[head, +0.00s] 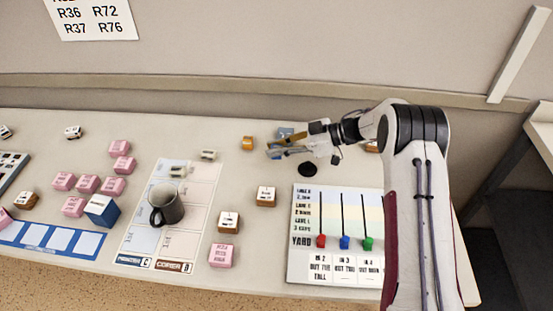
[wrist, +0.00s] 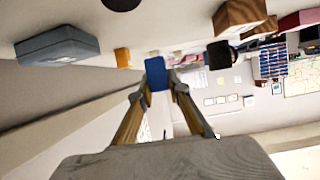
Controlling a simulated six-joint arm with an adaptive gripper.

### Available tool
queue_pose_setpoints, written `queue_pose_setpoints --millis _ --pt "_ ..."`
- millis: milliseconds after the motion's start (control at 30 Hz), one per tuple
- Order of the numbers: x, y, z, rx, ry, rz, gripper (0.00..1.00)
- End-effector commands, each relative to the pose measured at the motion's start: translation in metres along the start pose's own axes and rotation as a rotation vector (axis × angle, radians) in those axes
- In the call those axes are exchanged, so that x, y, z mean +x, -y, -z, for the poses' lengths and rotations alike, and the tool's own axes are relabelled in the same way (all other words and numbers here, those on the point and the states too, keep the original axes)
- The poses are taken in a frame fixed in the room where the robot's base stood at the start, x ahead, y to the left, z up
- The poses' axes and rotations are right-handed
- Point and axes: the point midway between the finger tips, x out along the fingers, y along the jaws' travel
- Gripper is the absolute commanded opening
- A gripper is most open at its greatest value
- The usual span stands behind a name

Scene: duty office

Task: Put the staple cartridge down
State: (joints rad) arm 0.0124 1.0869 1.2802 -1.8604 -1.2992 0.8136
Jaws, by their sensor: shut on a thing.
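My gripper (head: 274,151) is over the back middle of the table in the head view, reaching left from the arm. In the wrist view its two fingers (wrist: 160,88) are shut on a small blue block, which I take as the staple cartridge (wrist: 156,73). The cartridge is held between the fingertips and sticks out past them. In the head view it is too small and too close to the fingers to make out clearly. I cannot tell its exact height over the table.
An orange block (head: 247,143) and a grey-blue box (head: 285,132) stand close by the gripper. A black disc (head: 307,169) lies below the wrist. A dark mug (head: 167,206) stands on the printed mat (head: 143,241). A yard board (head: 302,262) with pegs is front right. Pink blocks (head: 88,184) crowd the left.

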Motion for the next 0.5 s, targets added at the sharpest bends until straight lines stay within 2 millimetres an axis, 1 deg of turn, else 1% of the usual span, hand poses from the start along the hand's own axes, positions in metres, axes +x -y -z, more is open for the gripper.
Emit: queue_pose_setpoints --millis 33,133,500 --pt "0.0018 -0.0001 -0.0044 0.0 0.0 0.0 0.0" --pt "0.0037 -0.0003 -0.0089 -0.001 0.0 0.0 0.0" --pt "0.0043 -0.0005 -0.0104 -0.001 0.0 -0.001 0.0"
